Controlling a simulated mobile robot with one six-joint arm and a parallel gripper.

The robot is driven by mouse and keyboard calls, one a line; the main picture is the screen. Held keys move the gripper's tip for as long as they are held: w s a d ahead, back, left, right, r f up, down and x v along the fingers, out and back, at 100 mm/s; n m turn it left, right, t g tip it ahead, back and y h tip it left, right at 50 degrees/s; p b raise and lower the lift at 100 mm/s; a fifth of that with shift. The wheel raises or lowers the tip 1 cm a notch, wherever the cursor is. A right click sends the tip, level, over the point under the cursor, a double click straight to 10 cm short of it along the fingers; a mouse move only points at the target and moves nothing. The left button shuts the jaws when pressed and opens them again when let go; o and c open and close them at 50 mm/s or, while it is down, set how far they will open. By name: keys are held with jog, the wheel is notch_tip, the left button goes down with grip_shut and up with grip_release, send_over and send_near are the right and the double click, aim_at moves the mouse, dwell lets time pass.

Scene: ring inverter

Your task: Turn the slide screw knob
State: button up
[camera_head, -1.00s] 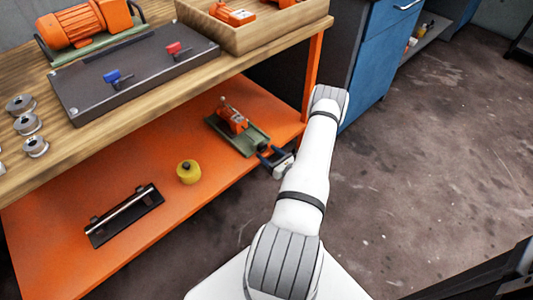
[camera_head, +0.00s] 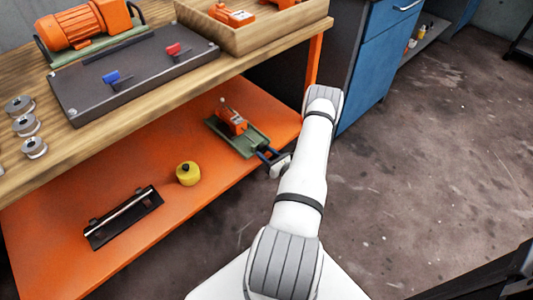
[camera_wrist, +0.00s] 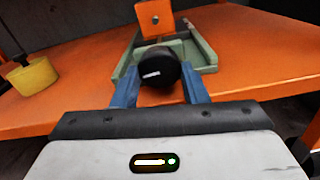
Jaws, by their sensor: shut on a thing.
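The slide screw knob is a round black knob (camera_wrist: 160,66) with a white mark. It sits at the near end of a green slide base (camera_wrist: 206,55) that carries an orange block (camera_wrist: 156,23). My gripper (camera_wrist: 160,88) has its two blue fingers on either side of the knob and is shut on it. In the head view the slide (camera_head: 243,138) lies on the orange lower shelf, and my gripper (camera_head: 268,156) reaches its near end from the front edge. The knob is hard to make out in the head view.
A yellow round container (camera_head: 188,174) and a black holder with a rod (camera_head: 123,217) stand on the orange shelf (camera_head: 60,205). The wooden bench top (camera_head: 190,87) overhangs the shelf. An orange leg (camera_head: 313,65) and a blue cabinet (camera_head: 375,60) are at the right.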

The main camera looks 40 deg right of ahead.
jog(key=shift+m, duration=0.4)
jog(key=shift+a+m, duration=0.1)
jog(key=shift+m, duration=2.6)
jog(key=o, duration=1)
